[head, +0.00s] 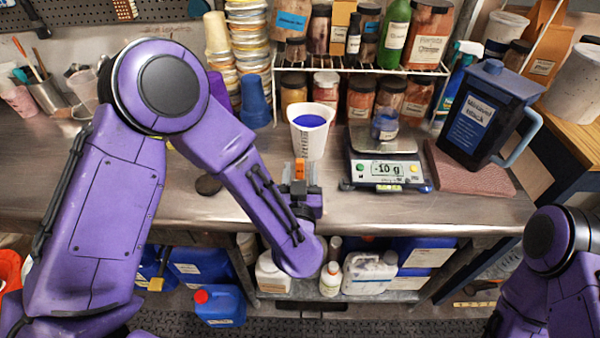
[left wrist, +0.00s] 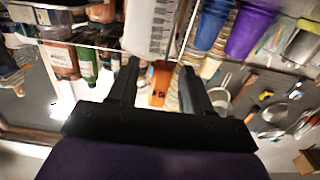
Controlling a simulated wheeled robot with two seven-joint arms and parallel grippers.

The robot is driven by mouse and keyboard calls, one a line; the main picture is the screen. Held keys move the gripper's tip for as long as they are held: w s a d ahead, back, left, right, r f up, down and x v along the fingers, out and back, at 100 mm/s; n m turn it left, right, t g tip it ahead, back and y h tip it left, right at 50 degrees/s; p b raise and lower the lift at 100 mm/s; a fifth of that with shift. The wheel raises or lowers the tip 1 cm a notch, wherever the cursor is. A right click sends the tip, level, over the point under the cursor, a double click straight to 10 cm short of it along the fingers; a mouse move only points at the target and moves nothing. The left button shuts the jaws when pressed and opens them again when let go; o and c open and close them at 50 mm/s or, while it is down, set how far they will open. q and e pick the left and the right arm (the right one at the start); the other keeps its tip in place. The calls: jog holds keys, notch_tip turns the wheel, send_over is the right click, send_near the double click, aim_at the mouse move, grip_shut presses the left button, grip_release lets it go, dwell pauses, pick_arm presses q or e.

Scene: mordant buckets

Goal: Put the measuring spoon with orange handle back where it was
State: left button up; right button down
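An orange handle (head: 300,168) shows at the tip of my left gripper, just in front of the white measuring cup (head: 312,133) with blue contents. The rest of the spoon is hidden. My left gripper (head: 302,188) is low at the bench's front part. In the left wrist view its two fingers (left wrist: 158,82) stand apart, with the orange handle (left wrist: 160,88) between them and space visible on both sides. I cannot tell whether the handle touches anything. Of my right arm only upper links show at the lower right; its gripper is out of view.
A scale (head: 384,165) reading -10 g, with a jar on it, stands right of the cup. A dark blue pitcher (head: 485,115) stands farther right on a reddish mat (head: 470,175). A wire shelf of jars is behind, with blue cups (head: 254,103) at left.

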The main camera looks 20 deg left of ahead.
pick_arm(q)
jog(key=shift+r, duration=0.25)
jog(key=b+v, duration=0.2)
jog(key=v, duration=1)
jog(key=shift+r, duration=0.1)
jog(key=shift+s, duration=0.1)
